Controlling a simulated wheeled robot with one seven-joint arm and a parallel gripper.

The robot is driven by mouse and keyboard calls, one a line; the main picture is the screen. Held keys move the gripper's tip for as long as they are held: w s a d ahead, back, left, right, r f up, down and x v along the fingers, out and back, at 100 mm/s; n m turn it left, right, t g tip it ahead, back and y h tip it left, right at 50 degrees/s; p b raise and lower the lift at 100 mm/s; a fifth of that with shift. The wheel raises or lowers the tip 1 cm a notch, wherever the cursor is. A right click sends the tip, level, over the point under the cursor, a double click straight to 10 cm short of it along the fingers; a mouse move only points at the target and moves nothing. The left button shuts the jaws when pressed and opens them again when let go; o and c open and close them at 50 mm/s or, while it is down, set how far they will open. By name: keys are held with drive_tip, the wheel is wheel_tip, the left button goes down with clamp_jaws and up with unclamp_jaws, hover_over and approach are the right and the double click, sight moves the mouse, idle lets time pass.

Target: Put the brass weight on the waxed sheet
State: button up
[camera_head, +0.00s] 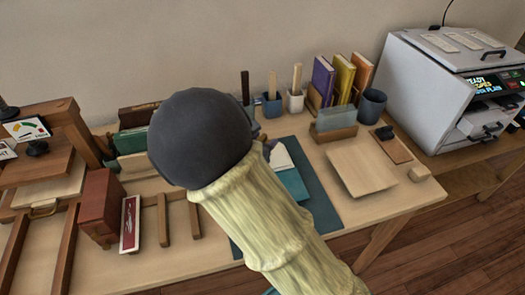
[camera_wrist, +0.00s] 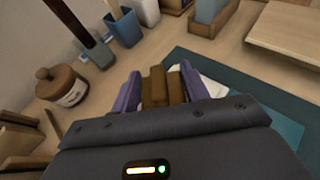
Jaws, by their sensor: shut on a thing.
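In the wrist view my gripper (camera_wrist: 160,88) is shut on the brass weight (camera_wrist: 159,87), a brown-gold blocky piece between two purple fingers. In the head view my own arm's dark round joint and pale link hide most of the gripper and the weight. A white sheet (camera_head: 282,157) lies on a dark teal mat (camera_head: 325,205), with a lighter teal piece (camera_head: 293,184) beside it. In the wrist view the white sheet (camera_wrist: 209,86) shows just behind the weight and right finger, partly hidden. I cannot tell whether the weight touches anything below. Which piece is the waxed sheet is not clear.
Pencil cups (camera_head: 272,105), upright books (camera_head: 340,80) and a dark mug (camera_head: 372,104) stand at the back. A wooden board (camera_head: 360,167) lies right of the mat. A lidded jar (camera_wrist: 62,87) stands left of my gripper. A red box (camera_head: 102,205) and wooden frames fill the left.

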drive_tip(key=shift+f+b, duration=0.5)
drive_tip(key=shift+f, duration=1.3)
drive_tip(key=shift+f, duration=0.15)
drive_tip(key=o, duration=1.3)
